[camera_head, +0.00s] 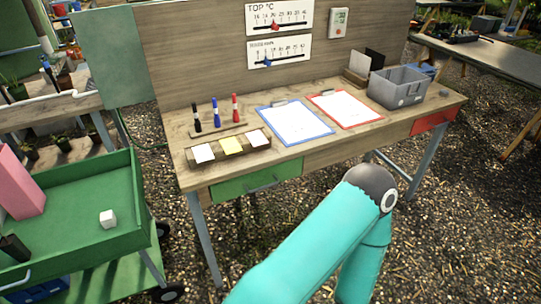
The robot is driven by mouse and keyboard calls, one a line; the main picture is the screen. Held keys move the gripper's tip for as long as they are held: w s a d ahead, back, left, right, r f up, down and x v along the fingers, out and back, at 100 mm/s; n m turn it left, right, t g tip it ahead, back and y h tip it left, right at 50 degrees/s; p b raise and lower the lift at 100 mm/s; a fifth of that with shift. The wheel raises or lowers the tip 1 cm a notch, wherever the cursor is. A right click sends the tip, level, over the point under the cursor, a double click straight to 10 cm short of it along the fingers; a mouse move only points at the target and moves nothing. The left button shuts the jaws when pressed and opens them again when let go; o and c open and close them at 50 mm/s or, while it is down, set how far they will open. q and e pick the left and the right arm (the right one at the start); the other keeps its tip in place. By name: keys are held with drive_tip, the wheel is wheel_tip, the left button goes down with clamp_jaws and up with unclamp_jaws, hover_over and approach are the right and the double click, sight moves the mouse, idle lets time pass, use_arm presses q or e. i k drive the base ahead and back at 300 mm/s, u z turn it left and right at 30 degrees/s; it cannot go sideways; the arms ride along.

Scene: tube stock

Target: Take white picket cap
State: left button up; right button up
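A small white block (108,218), which looks like the white picket cap, lies on the floor of the green cart tray (70,238) at the lower left. Nothing is touching it. One of my teal arms rises from the bottom middle and bends at a dark grey joint in front of the workbench. Its gripper does not show. No gripper is visible near the white block.
A pink board (20,184) and a small dark object (14,248) are at the tray's left. The wooden workbench (330,132) holds markers, notes, a blue clipboard (295,122), a red clipboard (344,109) and a grey bin (398,86). Gravel (440,190) lies open to the right.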

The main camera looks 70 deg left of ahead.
sight(107, 220)
drive_tip(key=z, duration=0.3)
drive_tip(key=i, duration=0.2)
drive_tip(key=u, duration=2.55)
drive_tip(key=i, duration=0.2)
drive_tip(key=u, duration=1.95)
drive_tip(key=k, duration=0.55)
drive_tip(key=u, duration=0.4)
drive_tip(key=i, duration=1.65)
drive_tip(key=z, duration=0.4)
